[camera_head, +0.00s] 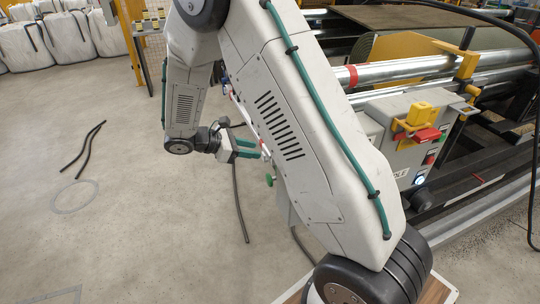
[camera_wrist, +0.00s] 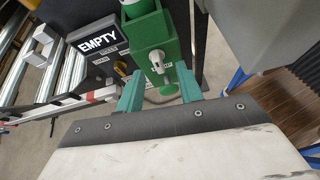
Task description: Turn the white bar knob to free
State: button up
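In the wrist view a small white knob (camera_wrist: 157,60) sits on the face of a green block (camera_wrist: 146,36). A small pale label lies beside it, too small to read. My gripper (camera_wrist: 160,88) has its two teal fingers apart, one to each side below the knob, with nothing held between them. The fingertips appear short of the knob; I cannot tell the exact gap. In the head view my gripper (camera_head: 248,149) points right, towards a spot hidden behind my arm. The white knob cannot be made out there.
A black panel with an EMPTY sign (camera_wrist: 98,41) stands left of the green block. A grey control box (camera_head: 408,130) with yellow and red parts stands right. Dark strips (camera_head: 83,148) lie on otherwise open floor.

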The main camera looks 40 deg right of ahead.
aim_at(275, 159)
jog(key=shift+n+h, duration=0.5)
jog(key=d+f, duration=0.1)
jog(key=d, duration=0.1)
jog(key=d+f, duration=0.2)
jog(key=s+d+f, duration=0.1)
jog(key=d+f, duration=0.1)
jog(key=d, duration=0.1)
jog(key=shift+f, duration=0.1)
grip_shut()
